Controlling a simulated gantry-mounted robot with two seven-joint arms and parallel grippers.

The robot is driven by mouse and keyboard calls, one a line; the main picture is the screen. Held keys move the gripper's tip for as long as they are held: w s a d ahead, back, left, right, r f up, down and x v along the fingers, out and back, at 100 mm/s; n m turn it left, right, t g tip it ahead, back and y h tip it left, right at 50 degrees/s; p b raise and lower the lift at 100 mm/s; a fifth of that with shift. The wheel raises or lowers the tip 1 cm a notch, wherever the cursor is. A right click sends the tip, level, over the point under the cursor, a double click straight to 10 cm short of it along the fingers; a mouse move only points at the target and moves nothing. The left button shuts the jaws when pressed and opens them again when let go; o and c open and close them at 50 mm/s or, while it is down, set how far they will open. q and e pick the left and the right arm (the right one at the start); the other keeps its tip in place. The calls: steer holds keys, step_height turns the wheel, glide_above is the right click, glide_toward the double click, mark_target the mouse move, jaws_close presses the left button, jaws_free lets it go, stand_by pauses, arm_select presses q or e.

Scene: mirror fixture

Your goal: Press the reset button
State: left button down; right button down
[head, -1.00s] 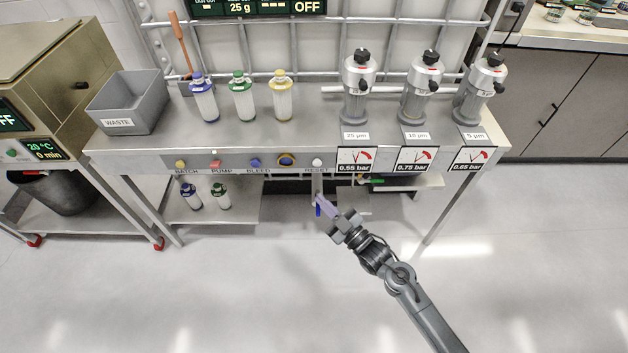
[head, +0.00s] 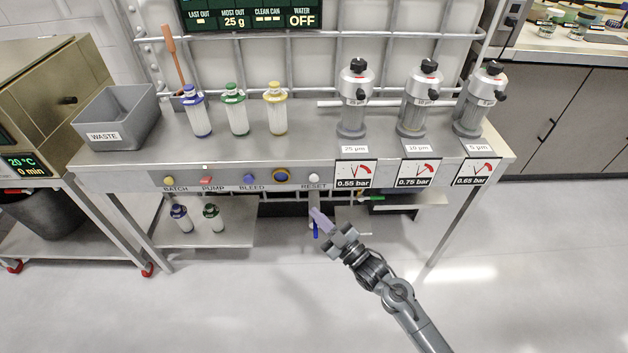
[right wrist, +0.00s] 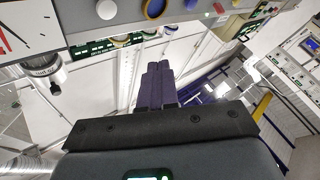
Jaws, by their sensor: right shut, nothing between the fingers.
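The reset button (head: 314,178) is a small white round button on the front panel of the steel bench, with the word RESET under it. It also shows in the right wrist view as a white disc (right wrist: 106,9) at the top. My right gripper (head: 318,217) is just below and in front of the panel, pointing up towards the button and apart from it. Its purple fingers (right wrist: 154,86) are together, with nothing between them. My left gripper is not in view.
Left of the reset button, the panel carries a yellow-ringed blue knob (head: 282,176) and the blue bleed button (head: 253,178). Pressure gauges (head: 355,174) hang to its right. Filter housings (head: 355,100) and a grey waste bin (head: 115,118) stand on the bench. The floor in front is clear.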

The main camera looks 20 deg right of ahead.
steer(key=b, duration=0.6)
glide_toward(314, 179)
steer(key=w+a+r, duration=0.2)
steer(key=w+a, duration=0.2)
steer(key=shift+a+r, duration=0.15)
steer(key=shift+a, duration=0.05)
steer(key=shift+w, duration=0.3)
stand_by(1.4)
steer(key=shift+w+d, duration=0.1)
steer(key=shift+w, duration=0.1)
